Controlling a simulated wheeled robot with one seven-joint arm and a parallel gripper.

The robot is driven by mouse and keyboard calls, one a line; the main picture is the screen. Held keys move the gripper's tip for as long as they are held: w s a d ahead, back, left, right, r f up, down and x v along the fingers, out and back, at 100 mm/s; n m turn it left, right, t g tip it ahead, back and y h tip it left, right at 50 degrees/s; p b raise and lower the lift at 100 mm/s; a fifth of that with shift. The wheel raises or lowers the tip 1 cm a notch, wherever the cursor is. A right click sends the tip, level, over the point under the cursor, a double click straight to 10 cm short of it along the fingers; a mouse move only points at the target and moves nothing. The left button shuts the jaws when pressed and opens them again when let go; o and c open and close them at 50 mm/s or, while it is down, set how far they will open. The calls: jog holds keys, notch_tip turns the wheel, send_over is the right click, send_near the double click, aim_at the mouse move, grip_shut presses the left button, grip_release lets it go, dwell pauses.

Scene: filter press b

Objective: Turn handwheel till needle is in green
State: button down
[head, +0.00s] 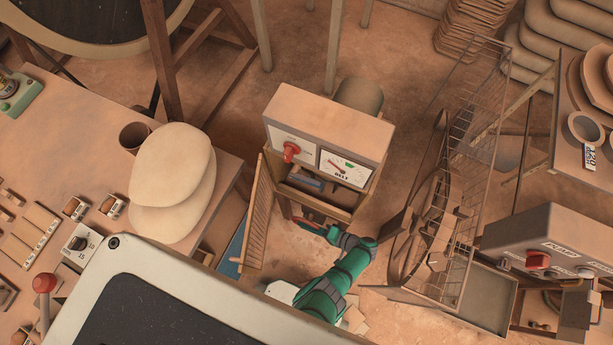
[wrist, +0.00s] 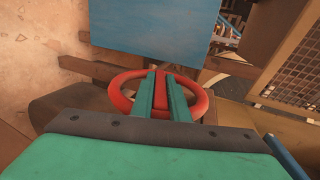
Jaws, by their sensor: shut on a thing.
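The red handwheel (wrist: 119,97) sits low on the front of a boxy machine. In the wrist view my gripper (wrist: 161,76) reaches across the wheel's ring, its two green fingers close together and shut on it. The exact contact at the fingertips is hard to see. In the head view only a bit of the red wheel (head: 306,224) shows beside my gripper (head: 326,232). The white gauge (head: 345,169) marked BELT is on the machine's sloped top panel. It has red and green marks, but the needle's exact place is too small to tell.
A red knob (head: 291,150) is left of the gauge. A slatted wooden door (head: 257,215) stands open left of the wheel. A wire rack (head: 470,150) stands to the right. A blue panel (wrist: 155,28) is beyond the wheel in the wrist view.

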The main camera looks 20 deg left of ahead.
jog(key=shift+w+d+r, duration=0.1)
jog(key=shift+w, duration=0.15)
jog(key=c, duration=1.7)
grip_release()
jog(key=shift+s+d, duration=0.1)
jog(key=shift+s+d+r, duration=0.1)
jog(key=shift+d, duration=0.25)
jog(key=v, duration=0.6)
jog(key=shift+d, duration=0.4)
jog(key=shift+r, duration=0.1)
